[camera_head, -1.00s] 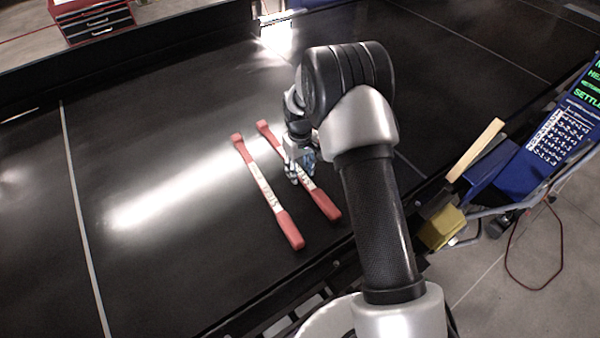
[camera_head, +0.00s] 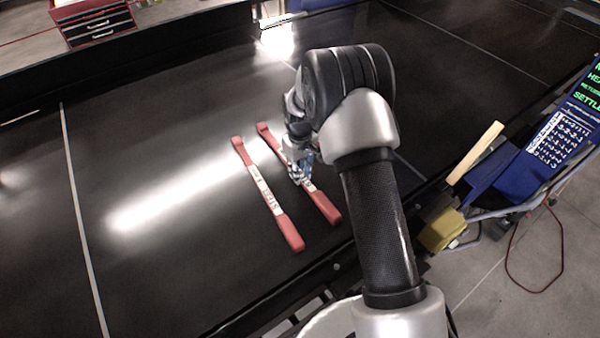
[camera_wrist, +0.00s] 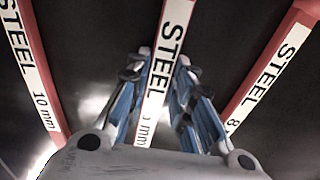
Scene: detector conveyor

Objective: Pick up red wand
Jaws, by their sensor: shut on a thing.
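A red wand with a white label reading STEEL (camera_wrist: 165,55) runs between my gripper's fingers in the wrist view. In the head view its red near end (camera_head: 327,207) shows, and it seems to lie on the black belt. My gripper (camera_head: 300,180) is shut on it near the middle; the fingers (camera_wrist: 158,75) show blue on both sides of the label. A second red wand (camera_head: 285,232) lies apart to the left, roughly parallel. The wrist view shows a wand marked 10 mm (camera_wrist: 28,75) at left and one marked 8 (camera_wrist: 268,80) at right.
The black conveyor belt (camera_head: 150,130) is clear to the left. A red tool chest (camera_head: 92,20) stands beyond its far edge. A yellow block (camera_head: 440,230), a blue bin (camera_head: 490,175) and a blue screen panel (camera_head: 565,130) stand at right. My arm hides part of the belt.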

